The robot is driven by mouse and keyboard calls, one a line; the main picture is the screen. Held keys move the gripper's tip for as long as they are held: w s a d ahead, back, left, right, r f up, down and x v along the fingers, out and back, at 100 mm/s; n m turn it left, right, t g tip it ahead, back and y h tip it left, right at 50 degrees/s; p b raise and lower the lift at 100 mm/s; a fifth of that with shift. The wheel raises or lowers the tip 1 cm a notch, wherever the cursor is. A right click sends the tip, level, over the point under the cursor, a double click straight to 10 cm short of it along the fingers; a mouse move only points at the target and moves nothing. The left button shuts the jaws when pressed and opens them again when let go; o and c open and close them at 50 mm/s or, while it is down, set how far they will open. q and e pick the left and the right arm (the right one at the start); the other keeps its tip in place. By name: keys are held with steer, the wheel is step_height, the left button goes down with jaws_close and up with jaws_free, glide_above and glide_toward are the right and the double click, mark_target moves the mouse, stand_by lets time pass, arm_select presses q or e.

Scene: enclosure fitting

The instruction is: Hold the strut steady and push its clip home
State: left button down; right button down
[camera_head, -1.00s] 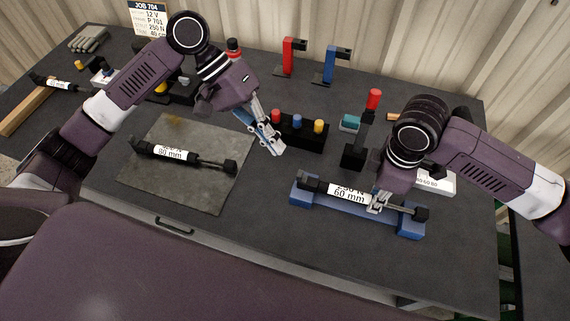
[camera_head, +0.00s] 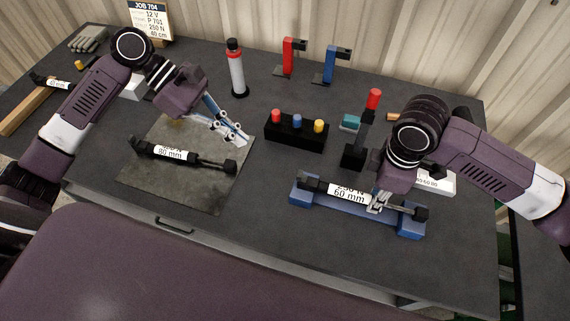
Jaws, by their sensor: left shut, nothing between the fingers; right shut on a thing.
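A black strut with a white label reading 60 mm (camera_head: 348,193) lies in a blue cradle (camera_head: 300,196) at the front right of the bench. My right gripper (camera_head: 377,205) is shut on this strut, around its rod near the label's right end. Its clip is too small to make out. A second black strut, labelled 80 mm (camera_head: 172,153), lies on a grey mat (camera_head: 200,197) at the left. My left gripper (camera_head: 240,139) is shut and empty above the mat's upper right edge, apart from the 80 mm strut.
A black block with red, blue and yellow knobs (camera_head: 297,137) stands mid-bench. A red-topped black post (camera_head: 362,135) stands behind the cradle. Bench between mat and cradle is clear.

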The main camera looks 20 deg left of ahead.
arm_select(q)
glide_toward(299, 173)
steer(key=d+f, duration=0.3)
steer(key=f, duration=0.3)
steer(key=shift+d, duration=0.35)
steer(key=shift+f, duration=0.1)
steer(key=shift+d, duration=1.3)
steer(key=shift+a, duration=0.1)
arm_select(e)
steer(key=shift+a, duration=0.1)
